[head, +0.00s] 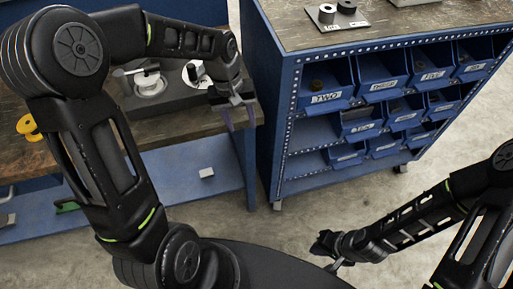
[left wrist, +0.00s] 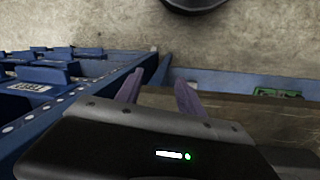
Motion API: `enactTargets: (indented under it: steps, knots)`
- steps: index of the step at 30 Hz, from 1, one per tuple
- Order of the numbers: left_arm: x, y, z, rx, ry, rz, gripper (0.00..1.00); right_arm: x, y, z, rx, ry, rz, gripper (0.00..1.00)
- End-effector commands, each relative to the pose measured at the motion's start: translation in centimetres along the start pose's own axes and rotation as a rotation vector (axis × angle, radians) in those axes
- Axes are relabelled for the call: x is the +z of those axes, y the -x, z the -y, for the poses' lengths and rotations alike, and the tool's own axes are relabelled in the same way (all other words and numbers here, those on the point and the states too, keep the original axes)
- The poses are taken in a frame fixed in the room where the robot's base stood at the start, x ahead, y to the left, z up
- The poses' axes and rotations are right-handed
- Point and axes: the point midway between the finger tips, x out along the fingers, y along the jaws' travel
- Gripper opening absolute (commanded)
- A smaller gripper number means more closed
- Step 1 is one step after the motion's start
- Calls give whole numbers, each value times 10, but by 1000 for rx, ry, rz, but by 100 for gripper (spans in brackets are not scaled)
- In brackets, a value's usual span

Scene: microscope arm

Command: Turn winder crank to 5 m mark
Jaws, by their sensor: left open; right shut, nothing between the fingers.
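The winder is a dark block (head: 160,105) on the wooden bench at the upper left. It carries a white spool (head: 149,84) with a grey bar beside it, which may be the crank, and a second white and black round part (head: 194,74). No 5 m mark can be read. My left gripper (head: 237,115) is open and empty at the bench's right edge, right of the winder and apart from it. Its two fingers also show spread in the left wrist view (left wrist: 158,92); the winder is not visible there. My right gripper (head: 330,258) is shut and empty, low over the floor.
A yellow spool (head: 28,126) is at the bench's left. The floor (head: 250,225) in front is clear.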

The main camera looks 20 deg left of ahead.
Motion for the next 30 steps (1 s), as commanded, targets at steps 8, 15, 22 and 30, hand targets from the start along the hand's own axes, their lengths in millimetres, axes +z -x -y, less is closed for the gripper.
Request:
enactTargets:
  steps: [8,15,22,30]
  knots:
    - [14,-48,-15,45,-58,19,45,0,-1,0,0,0,0,0]
    - [21,-67,-21,65,-82,22,45,0,-1,0,0,0,0,0]
    - [22,-69,-22,67,-84,23,45,0,-1,0,0,0,0,0]
    - [17,-63,-23,59,-78,11,31,0,-5,-2,0,0,0,0]
